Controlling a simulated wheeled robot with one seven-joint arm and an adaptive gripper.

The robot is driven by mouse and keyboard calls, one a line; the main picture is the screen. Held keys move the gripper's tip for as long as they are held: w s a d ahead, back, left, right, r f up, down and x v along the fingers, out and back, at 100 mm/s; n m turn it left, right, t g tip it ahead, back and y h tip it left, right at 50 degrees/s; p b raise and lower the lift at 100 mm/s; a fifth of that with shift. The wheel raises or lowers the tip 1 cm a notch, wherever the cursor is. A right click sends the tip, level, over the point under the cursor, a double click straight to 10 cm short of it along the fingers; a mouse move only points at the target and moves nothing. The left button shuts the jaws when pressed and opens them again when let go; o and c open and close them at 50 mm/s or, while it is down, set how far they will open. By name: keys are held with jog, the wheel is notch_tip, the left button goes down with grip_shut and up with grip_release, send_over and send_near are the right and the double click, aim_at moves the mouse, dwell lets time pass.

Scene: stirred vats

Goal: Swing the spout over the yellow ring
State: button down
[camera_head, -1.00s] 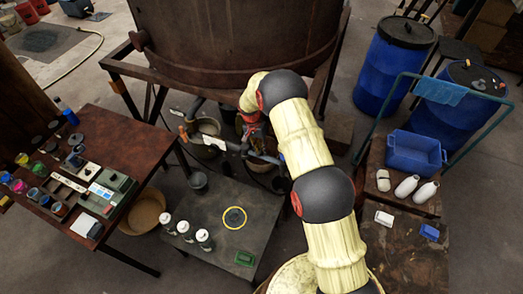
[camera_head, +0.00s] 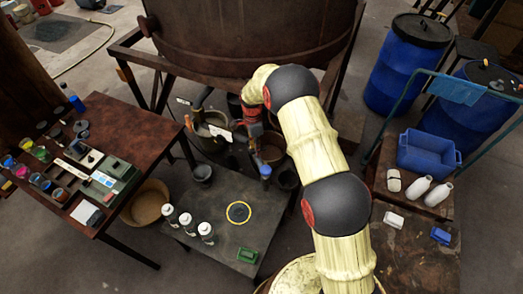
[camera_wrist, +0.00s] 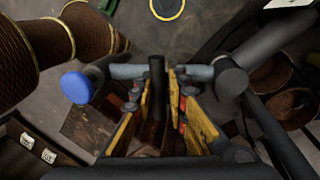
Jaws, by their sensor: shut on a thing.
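The yellow ring (camera_head: 238,212) lies flat on the dark low table. It also shows at the top edge of the wrist view (camera_wrist: 167,8). The spout is a grey pipe (camera_wrist: 200,73) with a blue end (camera_wrist: 77,88). In the head view its blue end (camera_head: 265,170) is beyond the ring and to its right, not over it. My gripper (camera_wrist: 159,85), with yellow finger pads, is shut on a dark upright handle (camera_wrist: 157,75) at the pipe. In the head view my arm and the pipework partly hide the grip.
White bottles (camera_head: 187,222) and a green box (camera_head: 247,255) stand near the ring on the low table (camera_head: 215,200). The big vat (camera_head: 240,40) is behind. A cluttered brown table (camera_head: 140,125) is left, and a blue crate (camera_head: 428,150) is right.

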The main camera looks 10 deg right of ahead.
jog(key=w+a+m+y, duration=0.1)
jog(key=w+a+m, duration=0.1)
jog(key=a+m, duration=0.4)
jog(key=shift+a+m, duration=0.15)
jog(key=shift+m, duration=1.25)
jog(key=shift+y, duration=0.3)
jog(key=c, duration=1.8)
grip_release()
jog(key=shift+c, duration=0.2)
jog(key=shift+o, duration=0.2)
jog(key=v, duration=1.2)
jog(key=shift+s, duration=0.2)
